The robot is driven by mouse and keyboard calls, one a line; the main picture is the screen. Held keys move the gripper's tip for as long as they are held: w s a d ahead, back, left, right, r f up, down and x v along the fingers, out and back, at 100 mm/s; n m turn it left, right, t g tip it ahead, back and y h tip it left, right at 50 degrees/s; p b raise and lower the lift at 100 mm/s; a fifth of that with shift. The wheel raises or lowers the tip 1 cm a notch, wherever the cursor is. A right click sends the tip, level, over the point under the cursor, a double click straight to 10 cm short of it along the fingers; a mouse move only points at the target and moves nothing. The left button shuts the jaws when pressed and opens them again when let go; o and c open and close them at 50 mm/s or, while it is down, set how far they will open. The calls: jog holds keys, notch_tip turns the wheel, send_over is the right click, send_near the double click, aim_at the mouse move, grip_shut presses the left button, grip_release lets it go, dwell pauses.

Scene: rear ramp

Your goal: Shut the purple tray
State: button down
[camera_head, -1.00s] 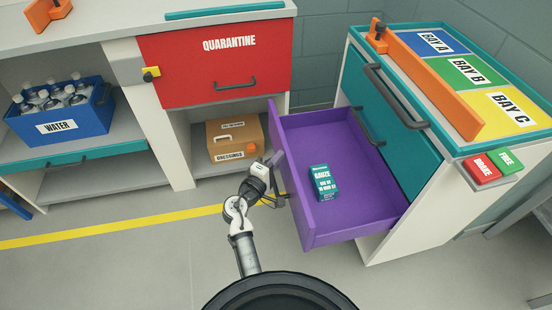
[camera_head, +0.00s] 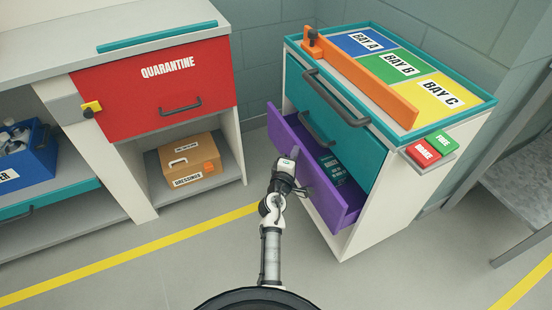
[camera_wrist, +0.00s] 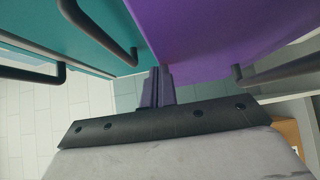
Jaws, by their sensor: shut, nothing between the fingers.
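The purple tray (camera_head: 346,213) is a drawer in the white cart, partly pulled out below a teal drawer. A teal box (camera_head: 331,168) lies inside it, partly hidden by the drawer above. My gripper (camera_head: 290,158) is at the outer side of the purple front panel, near its upper edge. In the wrist view the shut, empty fingers (camera_wrist: 158,84) point at the purple panel (camera_wrist: 215,35) and appear to be against it; contact is hard to confirm. The tray's dark handle is mostly hidden behind my gripper in the head view, and a dark bar shows in the wrist view.
The white cart (camera_head: 372,215) has teal drawers (camera_head: 333,120), dark handles and a top with bays A, B and C. Red BRAKE (camera_head: 423,153) and green FREE (camera_head: 442,140) pads are at its side. A red quarantine drawer (camera_head: 150,95) stands left. The floor between is clear.

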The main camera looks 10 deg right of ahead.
aim_at(303, 153)
jog(key=shift+w+d, duration=0.25)
jog(key=shift+d, duration=0.65)
jog(key=shift+w+d, duration=0.25)
jog(key=shift+d, duration=0.65)
jog(key=shift+a, duration=0.1)
